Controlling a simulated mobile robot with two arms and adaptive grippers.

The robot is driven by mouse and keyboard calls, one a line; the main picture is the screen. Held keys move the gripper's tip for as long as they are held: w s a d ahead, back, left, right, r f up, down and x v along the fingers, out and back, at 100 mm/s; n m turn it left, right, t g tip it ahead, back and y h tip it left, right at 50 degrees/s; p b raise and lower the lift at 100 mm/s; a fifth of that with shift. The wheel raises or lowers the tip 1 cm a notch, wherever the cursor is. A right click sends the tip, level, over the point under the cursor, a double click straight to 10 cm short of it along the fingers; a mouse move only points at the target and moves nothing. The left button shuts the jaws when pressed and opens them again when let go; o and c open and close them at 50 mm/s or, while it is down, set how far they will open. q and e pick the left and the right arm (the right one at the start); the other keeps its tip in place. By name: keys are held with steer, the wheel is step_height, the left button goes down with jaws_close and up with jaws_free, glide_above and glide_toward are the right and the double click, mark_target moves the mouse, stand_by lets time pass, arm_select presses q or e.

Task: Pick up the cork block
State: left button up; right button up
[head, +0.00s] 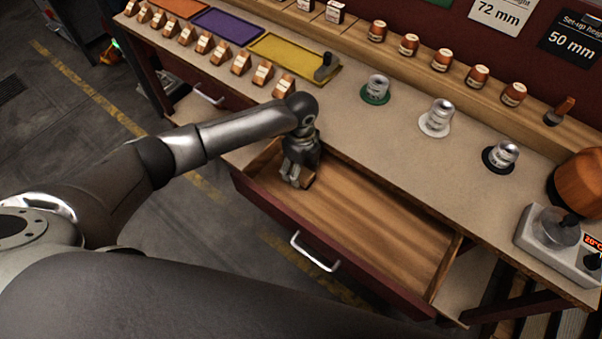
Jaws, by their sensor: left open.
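My left gripper (294,183) reaches down into the left end of the open drawer (375,235). Its fingers point downward and are open. A small tan block (308,182), which looks like the cork block, lies at the fingers, low in the drawer. The gripper hides most of it, so I cannot tell whether the fingers touch it. The rest of the drawer floor is bare. My right gripper is not in view.
The workbench (330,120) carries a row of wooden blocks (240,62), a yellow tray (292,58), and green (375,98), white (434,128) and black (498,163) based cylinders. A hot plate device (530,243) stands at the right. The drawer handle (314,252) juts forward.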

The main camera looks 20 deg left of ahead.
arm_select(q)
steer(key=shift+f, duration=1.25)
steer(key=c, duration=1)
steer(key=shift+r, duration=0.1)
steer(key=shift+r, duration=0.45)
step_height(320, 180, up, 2)
steer(key=shift+r+b, duration=0.25)
steer(key=shift+b, duration=0.1)
steer(key=s+r, duration=0.3)
steer(key=s, duration=0.1)
steer(key=s+d+r, duration=0.1)
steer(key=s+r, duration=0.2)
steer(key=s, duration=0.2)
steer(key=s+d+r, duration=0.1)
steer(key=s+r, duration=0.2)
steer(key=s, duration=0.2)
steer(key=shift+r, duration=0.25)
